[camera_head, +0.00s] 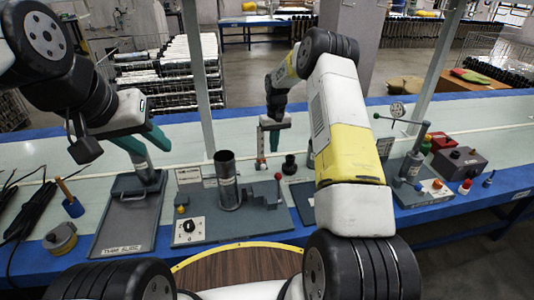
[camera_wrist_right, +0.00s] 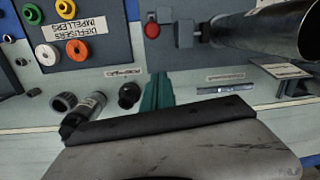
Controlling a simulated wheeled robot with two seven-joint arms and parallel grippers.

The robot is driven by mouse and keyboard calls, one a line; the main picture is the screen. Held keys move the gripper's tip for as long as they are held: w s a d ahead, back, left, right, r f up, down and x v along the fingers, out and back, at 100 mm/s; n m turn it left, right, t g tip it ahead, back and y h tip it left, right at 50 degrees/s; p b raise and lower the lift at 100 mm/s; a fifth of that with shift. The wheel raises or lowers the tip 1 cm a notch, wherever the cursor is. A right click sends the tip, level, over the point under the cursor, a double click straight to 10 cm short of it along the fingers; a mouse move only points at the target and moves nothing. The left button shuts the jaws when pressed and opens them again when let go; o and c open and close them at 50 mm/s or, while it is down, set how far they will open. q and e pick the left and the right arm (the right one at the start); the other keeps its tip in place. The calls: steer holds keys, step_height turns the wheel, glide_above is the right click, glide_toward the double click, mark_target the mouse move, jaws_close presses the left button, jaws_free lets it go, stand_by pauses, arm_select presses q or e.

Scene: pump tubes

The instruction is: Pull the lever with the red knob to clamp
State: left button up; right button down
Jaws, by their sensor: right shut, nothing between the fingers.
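The lever's red knob (camera_head: 278,177) stands at the right end of the grey clamp fixture, beside an upright steel tube (camera_head: 227,180). In the right wrist view, the red knob (camera_wrist_right: 152,30) is at top centre, left of the steel tube (camera_wrist_right: 275,30). My right gripper (camera_head: 274,146) is above and behind the fixture; its teal fingers (camera_wrist_right: 157,90) are shut and empty, apart from the knob. The lever's shaft is partly hidden.
The grey tray (camera_head: 112,238) lies left of the fixture, which carries a black dial (camera_head: 189,226). A gauge stand (camera_head: 410,165) and grey box (camera_head: 458,162) are at the right. My right forearm hides the middle right.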

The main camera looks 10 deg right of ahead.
mark_target(279, 186)
stand_by(0.3)
steer(key=s+f, duration=0.4)
steer(key=f, duration=0.4)
steer(key=shift+s+d+f, duration=0.15)
steer(key=shift+f, duration=0.1)
stand_by(0.5)
